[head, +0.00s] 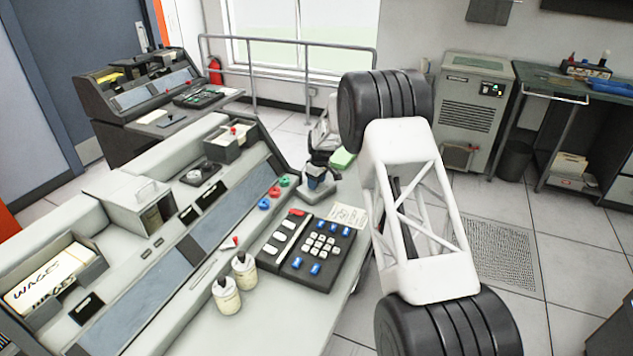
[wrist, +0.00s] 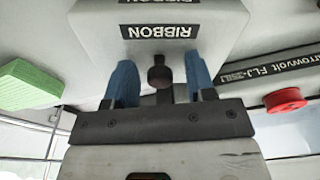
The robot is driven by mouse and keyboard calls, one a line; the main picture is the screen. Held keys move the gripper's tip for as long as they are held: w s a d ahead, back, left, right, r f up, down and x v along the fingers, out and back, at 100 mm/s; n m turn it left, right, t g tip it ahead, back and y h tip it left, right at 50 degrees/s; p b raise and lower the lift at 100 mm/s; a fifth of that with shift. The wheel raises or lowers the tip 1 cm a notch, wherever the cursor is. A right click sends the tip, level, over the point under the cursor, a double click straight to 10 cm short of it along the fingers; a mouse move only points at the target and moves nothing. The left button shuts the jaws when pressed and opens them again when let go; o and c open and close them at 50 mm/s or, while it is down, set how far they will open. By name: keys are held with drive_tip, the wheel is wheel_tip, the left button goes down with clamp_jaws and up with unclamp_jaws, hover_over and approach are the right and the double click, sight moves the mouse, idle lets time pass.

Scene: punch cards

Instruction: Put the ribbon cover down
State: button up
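The ribbon cover (wrist: 205,55) is a pale grey housing with black RIBBON labels and a dark round knob (wrist: 160,75) in the wrist view. My gripper (wrist: 161,84) has blue fingertips, one on each side of the knob, with gaps showing between them and it. It is open and holds nothing. In the head view my gripper (head: 317,171) is small, pointing down over the console's far right corner, just above a small grey part that seems to be the cover (head: 313,193). I cannot tell from these views whether the cover is raised or down.
A green block (head: 343,158) lies close to my gripper. Red (head: 274,191), green and blue knobs stand to its left. A black keypad (head: 312,248) and two small bottles (head: 226,296) are on the near console. My arm fills the middle right.

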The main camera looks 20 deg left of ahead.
sight(320, 187)
drive_tip(key=shift+r, duration=0.1)
wheel_tip(320, 187, up, 12)
drive_tip(key=d, duration=0.1)
drive_tip(key=shift+s+d, duration=0.15)
drive_tip(key=shift+d, duration=0.1)
idle(0.7)
idle(0.7)
